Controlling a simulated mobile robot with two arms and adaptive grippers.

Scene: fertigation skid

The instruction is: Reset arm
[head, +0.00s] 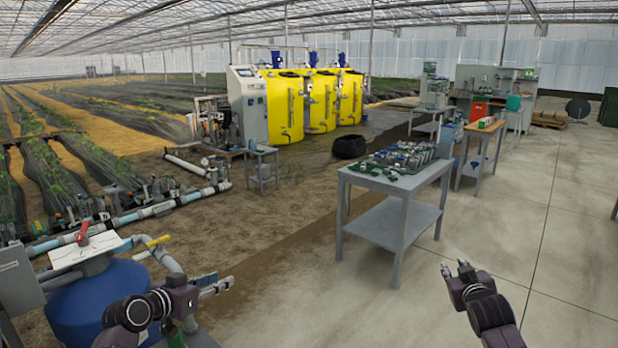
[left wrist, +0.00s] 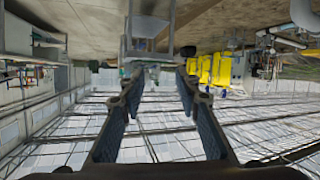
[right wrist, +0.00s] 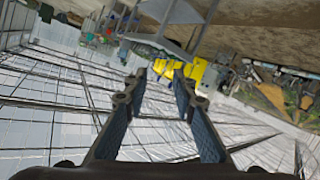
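My left gripper (head: 218,283) is in the lower left of the head view, beside the blue tank and pointing right. In the left wrist view (left wrist: 158,75) its two fingers stand apart with nothing between them. My right gripper (head: 456,269) is over the bare concrete at the lower right, fingers pointing up in the picture. In the right wrist view (right wrist: 160,78) its fingers are also apart and empty. Neither gripper touches anything that I can see. Both wrist views look tilted or upside down.
A blue tank (head: 100,300) with a red-handled valve (head: 82,232) and pipes stands close by my left arm. A grey table (head: 385,180) holding small fittings stands ahead. Yellow tanks (head: 320,102) stand further back. Concrete floor (head: 540,230) at the right is clear.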

